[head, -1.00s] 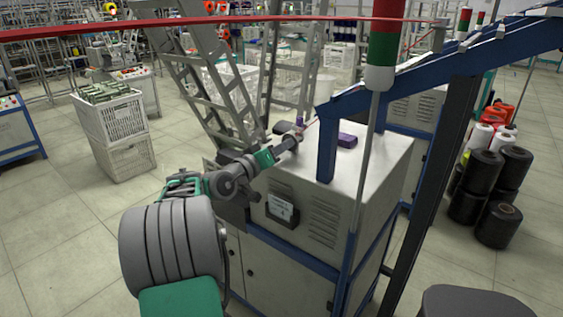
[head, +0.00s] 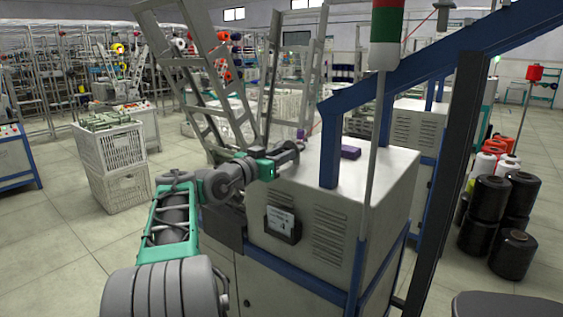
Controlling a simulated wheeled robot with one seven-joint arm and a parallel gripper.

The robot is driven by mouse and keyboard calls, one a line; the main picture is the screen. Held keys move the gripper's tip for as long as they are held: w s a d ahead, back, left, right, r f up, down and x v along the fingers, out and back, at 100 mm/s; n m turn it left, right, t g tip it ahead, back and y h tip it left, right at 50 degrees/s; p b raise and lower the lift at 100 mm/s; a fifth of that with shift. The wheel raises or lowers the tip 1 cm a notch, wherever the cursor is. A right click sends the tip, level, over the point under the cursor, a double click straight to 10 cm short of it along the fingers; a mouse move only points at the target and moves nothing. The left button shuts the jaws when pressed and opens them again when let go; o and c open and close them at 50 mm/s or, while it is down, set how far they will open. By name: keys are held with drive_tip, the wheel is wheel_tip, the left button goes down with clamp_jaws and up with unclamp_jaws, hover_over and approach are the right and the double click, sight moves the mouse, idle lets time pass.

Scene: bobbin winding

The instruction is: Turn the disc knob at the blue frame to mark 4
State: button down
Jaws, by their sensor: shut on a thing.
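The blue frame (head: 331,152) stands on the white cabinet (head: 385,165) right of centre, with its blue beam slanting up to the right. My arm reaches in from the lower left over the cabinet's left end. My gripper (head: 296,149) is small and dark, just left of the blue frame's post. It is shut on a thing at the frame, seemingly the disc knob. The knob, its marks and the fingertips are too small or hidden behind my gripper to make out, so its setting cannot be read.
A purple block (head: 350,152) lies on the cabinet top. A grey pole with a red and green lamp (head: 386,30) stands in front. Grey ladder-like racks (head: 205,85) rise behind my arm. Stacked white crates (head: 115,165) stand left, black spools (head: 490,205) right. Floor between crates and cabinet is clear.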

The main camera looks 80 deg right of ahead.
drive_tip(key=shift+w, duration=0.1)
idle(0.3)
drive_tip(key=c, duration=1.1)
unclamp_jaws()
drive_tip(key=v, duration=0.7)
drive_tip(key=shift+w+a, duration=0.15)
drive_tip(key=shift+a, duration=0.2)
